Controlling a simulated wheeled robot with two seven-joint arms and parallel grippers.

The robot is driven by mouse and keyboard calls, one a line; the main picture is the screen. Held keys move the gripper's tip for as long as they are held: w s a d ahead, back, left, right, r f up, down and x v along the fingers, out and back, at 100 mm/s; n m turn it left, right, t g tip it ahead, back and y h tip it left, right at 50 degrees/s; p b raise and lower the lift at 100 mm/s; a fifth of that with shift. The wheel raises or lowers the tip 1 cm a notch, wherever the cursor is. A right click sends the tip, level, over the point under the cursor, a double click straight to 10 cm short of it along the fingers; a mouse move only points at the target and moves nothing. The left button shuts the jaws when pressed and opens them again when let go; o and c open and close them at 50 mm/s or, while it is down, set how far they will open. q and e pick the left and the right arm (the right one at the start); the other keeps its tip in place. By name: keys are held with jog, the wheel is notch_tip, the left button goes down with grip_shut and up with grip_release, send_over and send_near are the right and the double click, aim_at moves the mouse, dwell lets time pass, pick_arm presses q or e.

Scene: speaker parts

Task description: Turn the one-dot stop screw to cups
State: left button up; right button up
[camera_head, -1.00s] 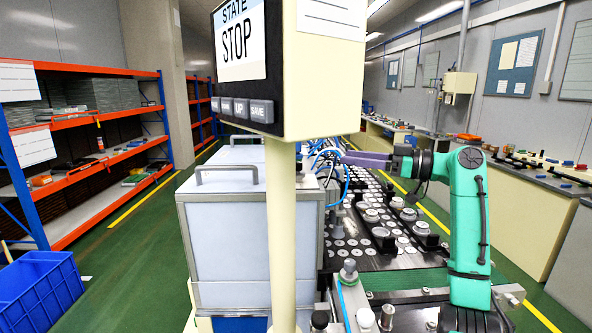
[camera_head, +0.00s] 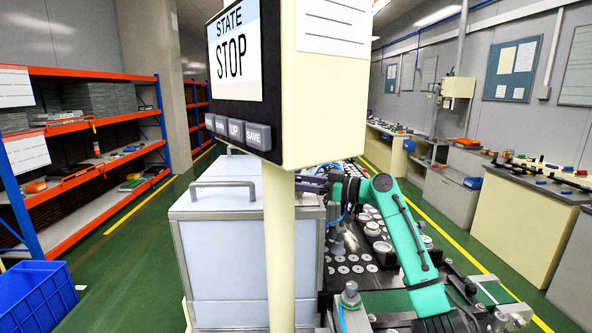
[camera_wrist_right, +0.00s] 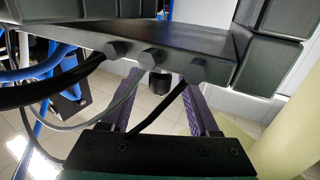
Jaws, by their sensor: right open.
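I cannot make out a one-dot stop screw, any dot marks or a "cups" label. My right gripper (camera_head: 312,183) is at the end of the green arm, beside the cream post in the head view and partly hidden. In the right wrist view its two purple fingers (camera_wrist_right: 163,95) are apart and nothing is gripped. They point at the underside of a dark box (camera_wrist_right: 190,45). A short black knob (camera_wrist_right: 160,82) hangs there, between the fingers in the picture; I cannot tell its distance or any contact. My left gripper is not in view.
A control box reading STATE STOP (camera_head: 235,60) stands on a cream post (camera_head: 281,240), hiding what is behind. Several cables (camera_wrist_right: 50,85) hang at left in the wrist view. A white cabinet (camera_head: 215,240) stands left of the post. A dark table (camera_head: 335,300) with round pieces lies behind my arm.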

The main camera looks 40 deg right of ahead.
jog(key=shift+w+a, duration=0.15)
jog(key=shift+w, duration=0.2)
jog(key=shift+c, duration=0.4)
grip_shut()
jog(key=shift+f, duration=0.1)
